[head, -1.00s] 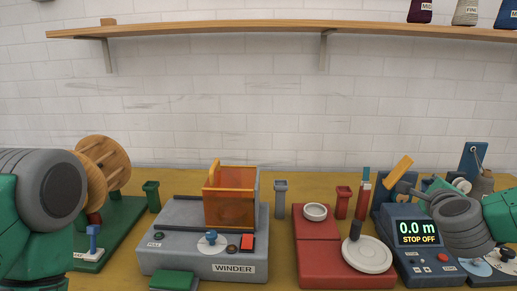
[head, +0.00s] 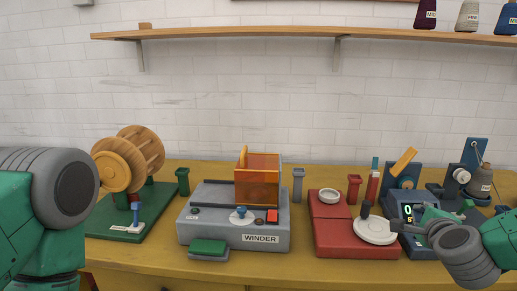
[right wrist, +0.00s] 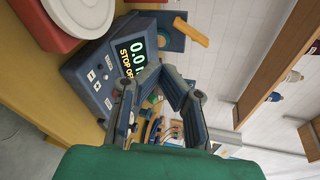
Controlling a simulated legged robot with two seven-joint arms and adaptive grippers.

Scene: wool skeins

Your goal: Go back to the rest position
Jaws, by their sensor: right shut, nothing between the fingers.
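My right gripper (head: 400,226) is shut and empty in the head view. It points left, in front of the meter with the green display (head: 408,212) and near the white disc (head: 375,231) on the red device. In the right wrist view the gripper's dark fingers (right wrist: 163,88) show in front of the meter (right wrist: 92,75), which reads "STOP OFF". I cannot tell whether the gripper touches anything. My left arm comes in at the left edge of the head view, but its gripper is out of the picture.
A grey winder (head: 205,228) with an orange box (head: 258,178) stands mid-table. A green stand with wooden wheels (head: 128,158) is at left, a red device (head: 332,240) right of the winder. A shelf (head: 300,31) runs along the wall. The front table strip is mostly clear.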

